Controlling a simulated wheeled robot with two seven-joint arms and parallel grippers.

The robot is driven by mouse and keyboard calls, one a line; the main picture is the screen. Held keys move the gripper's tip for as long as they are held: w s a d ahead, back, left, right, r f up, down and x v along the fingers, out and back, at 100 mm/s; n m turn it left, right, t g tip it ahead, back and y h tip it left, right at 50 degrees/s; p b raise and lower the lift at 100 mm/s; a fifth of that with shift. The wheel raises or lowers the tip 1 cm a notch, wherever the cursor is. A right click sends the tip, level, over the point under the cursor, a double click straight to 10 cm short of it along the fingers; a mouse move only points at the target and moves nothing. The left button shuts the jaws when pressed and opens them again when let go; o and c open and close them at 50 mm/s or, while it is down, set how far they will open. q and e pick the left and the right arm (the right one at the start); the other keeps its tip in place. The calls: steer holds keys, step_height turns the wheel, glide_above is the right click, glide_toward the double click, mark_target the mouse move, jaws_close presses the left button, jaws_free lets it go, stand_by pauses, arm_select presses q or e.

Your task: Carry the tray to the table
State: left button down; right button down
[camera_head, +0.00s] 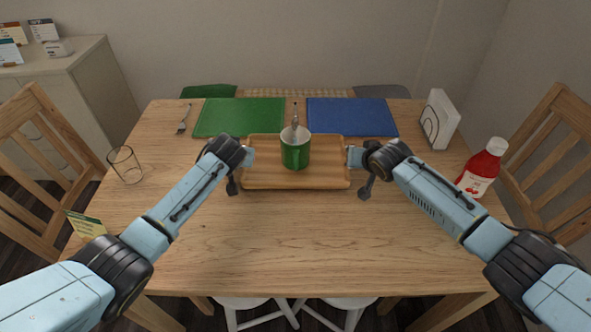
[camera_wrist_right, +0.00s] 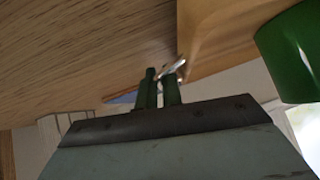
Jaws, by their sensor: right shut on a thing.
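The wooden tray (camera_head: 262,180) is over the middle of the table (camera_head: 270,240); I cannot tell whether it touches the top. A green mug (camera_head: 295,158) with a spoon (camera_head: 295,118) in it stands upright on the tray. My right gripper (camera_head: 354,157) is shut on the tray's right edge. The right wrist view shows its fingers (camera_wrist_right: 163,88) close together at the edge of the tray (camera_wrist_right: 215,35), with the mug (camera_wrist_right: 290,50) beside. My left gripper (camera_head: 247,157) is at the tray's left edge; its fingers are too small to tell open or shut.
Behind the tray lie a green placemat (camera_head: 235,115) and a blue placemat (camera_head: 350,115), with a fork (camera_head: 184,120) at left. A glass (camera_head: 125,165) stands left; a napkin holder (camera_head: 439,120) and red bottle (camera_head: 484,168) stand right. The table's front is clear.

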arm_select(q)
steer(key=shift+f+b, duration=0.4)
steer(key=shift+f, duration=0.1)
arm_select(e)
steer(key=shift+f, duration=0.45)
arm_select(q)
steer(key=c, duration=2)
jaws_free()
steer(key=shift+f, duration=0.1)
arm_select(e)
steer(key=c, duration=2)
jaws_free()
steer(key=shift+f, duration=0.15)
arm_select(q)
steer(key=o, duration=0.4)
arm_select(e)
steer(key=o, duration=0.4)
arm_select(q)
steer(key=shift+o, duration=0.2)
steer(key=shift+d, duration=0.1)
arm_select(e)
steer(key=shift+o, duration=0.2)
arm_select(q)
steer(key=shift+r, duration=0.2)
arm_select(e)
steer(key=shift+a+r, duration=0.1)
steer(key=shift+r, duration=0.15)
